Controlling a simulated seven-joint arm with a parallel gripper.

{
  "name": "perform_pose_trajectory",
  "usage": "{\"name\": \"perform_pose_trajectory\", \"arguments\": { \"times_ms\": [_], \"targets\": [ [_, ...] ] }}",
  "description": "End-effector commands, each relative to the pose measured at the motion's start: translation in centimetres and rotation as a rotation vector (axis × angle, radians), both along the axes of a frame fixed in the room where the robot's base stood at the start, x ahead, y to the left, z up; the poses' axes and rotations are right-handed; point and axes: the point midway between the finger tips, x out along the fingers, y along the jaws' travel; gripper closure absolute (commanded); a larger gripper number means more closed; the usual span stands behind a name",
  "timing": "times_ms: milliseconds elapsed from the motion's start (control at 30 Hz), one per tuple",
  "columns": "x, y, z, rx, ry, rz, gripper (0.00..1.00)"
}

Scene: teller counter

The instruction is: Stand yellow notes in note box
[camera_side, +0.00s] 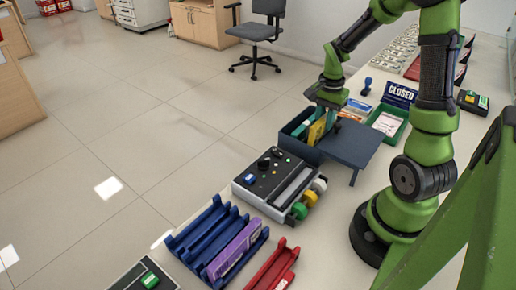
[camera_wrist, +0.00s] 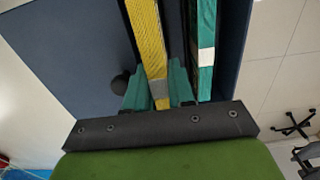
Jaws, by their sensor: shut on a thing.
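The yellow notes (camera_side: 317,131) are a bundle with a grey band, held on edge at the dark blue note box (camera_side: 290,132). In the wrist view the yellow notes (camera_wrist: 149,45) run up from between my fingers. My gripper (camera_side: 325,112) is shut on them, its teal fingertips (camera_wrist: 158,88) on both sides. A green bundle with a white band (camera_wrist: 205,50) stands beside them in the box (camera_wrist: 236,40), to the right. In the side view my gripper hides part of the box, and I cannot tell whether the yellow notes touch its floor.
A dark blue raised platform (camera_side: 350,143) adjoins the box. A machine with coloured rolls (camera_side: 275,185) stands in front. Nearby are a blue rack (camera_side: 205,235) with a purple bundle, a green tray (camera_side: 388,122) and a CLOSED sign (camera_side: 399,95).

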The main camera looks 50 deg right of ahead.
Motion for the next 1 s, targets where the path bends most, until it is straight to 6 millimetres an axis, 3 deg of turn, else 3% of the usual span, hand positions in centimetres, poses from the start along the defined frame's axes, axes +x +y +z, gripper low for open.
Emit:
{"name": "perform_pose_trajectory", "arguments": {
  "times_ms": [967, 1000],
  "targets": [
    [0.0, 0.0, -2.9, -0.001, -0.001, 0.0, 1.0],
    [0.0, 0.0, -2.9, -0.001, -0.001, 0.0, 0.74]
  ]
}}
